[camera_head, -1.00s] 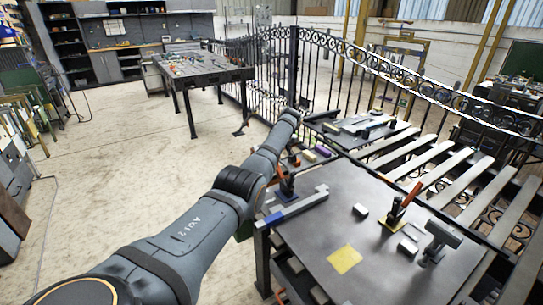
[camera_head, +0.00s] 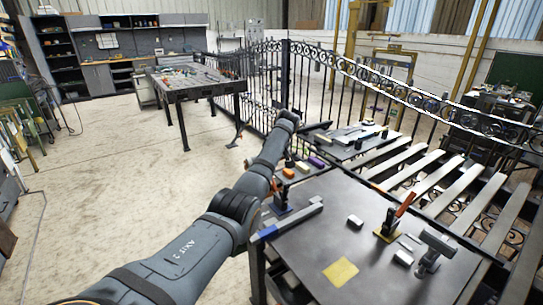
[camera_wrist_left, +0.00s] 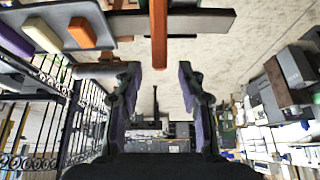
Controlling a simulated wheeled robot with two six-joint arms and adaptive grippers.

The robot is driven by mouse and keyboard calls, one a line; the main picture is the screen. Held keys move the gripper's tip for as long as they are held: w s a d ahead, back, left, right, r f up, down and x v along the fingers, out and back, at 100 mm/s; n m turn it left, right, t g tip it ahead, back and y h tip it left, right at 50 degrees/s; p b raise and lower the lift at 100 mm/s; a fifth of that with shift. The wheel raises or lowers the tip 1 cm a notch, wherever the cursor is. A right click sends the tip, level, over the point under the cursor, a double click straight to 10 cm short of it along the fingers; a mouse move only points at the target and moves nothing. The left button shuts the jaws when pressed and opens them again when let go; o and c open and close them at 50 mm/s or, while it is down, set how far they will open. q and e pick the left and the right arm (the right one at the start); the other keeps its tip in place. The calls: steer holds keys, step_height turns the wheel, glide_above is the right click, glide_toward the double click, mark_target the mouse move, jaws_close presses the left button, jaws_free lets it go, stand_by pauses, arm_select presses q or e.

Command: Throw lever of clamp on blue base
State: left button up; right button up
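The clamp on the blue base (camera_head: 281,206) stands at the near left corner of the dark table, partly hidden by my left arm. Its orange lever (camera_head: 273,185) shows just beside the arm. In the left wrist view the orange lever (camera_wrist_left: 158,36) hangs from the top edge, its end between the tips of my left gripper (camera_wrist_left: 158,68). The fingers are open, with a gap on each side of the lever. The gripper's fingers cannot be made out in the head view. My right gripper is not in view.
A second clamp with an orange lever stands on a yellow base (camera_head: 386,234). A yellow plate (camera_head: 341,271) lies on the table (camera_head: 310,255). An iron gate (camera_head: 335,70) runs behind.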

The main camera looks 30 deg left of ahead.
arm_select(q)
steer(key=v, duration=0.7)
steer(key=shift+r, duration=0.2)
steer(key=shift+d, duration=0.1)
